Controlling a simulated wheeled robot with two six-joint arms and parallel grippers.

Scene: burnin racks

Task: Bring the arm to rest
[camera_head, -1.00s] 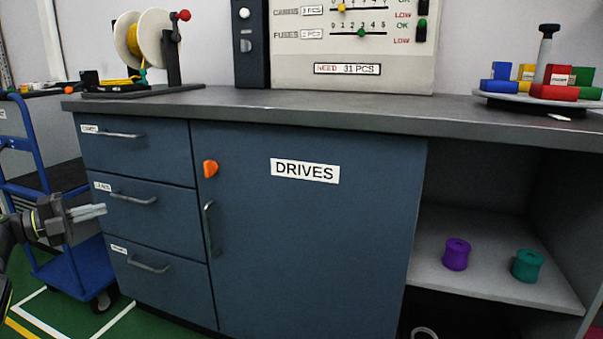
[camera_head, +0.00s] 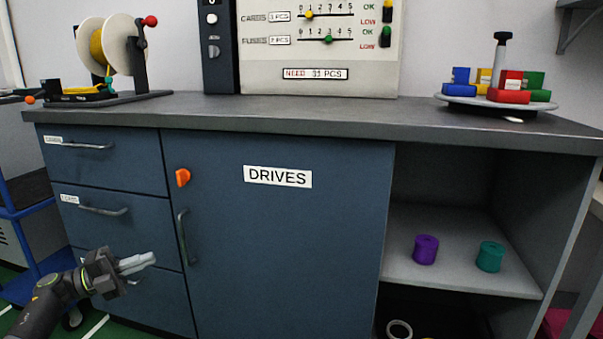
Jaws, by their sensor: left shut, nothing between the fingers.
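My left gripper (camera_head: 138,262) shows at the lower left, in front of the drawers of the blue cabinet. Its pale fingers are together with nothing between them and point to the right. The lowest drawer is partly hidden behind it. The cabinet door (camera_head: 270,240) marked DRIVES is shut, with an orange knob (camera_head: 183,177) and a metal handle to the right of the gripper. My right gripper is not in view.
The grey worktop (camera_head: 300,112) carries a cable spool (camera_head: 105,45), a panel with gauges (camera_head: 320,50) and a round tray with coloured blocks (camera_head: 497,103). A purple spool (camera_head: 425,249) and a teal spool (camera_head: 490,257) stand on the open shelf. A blue trolley (camera_head: 30,215) stands at left.

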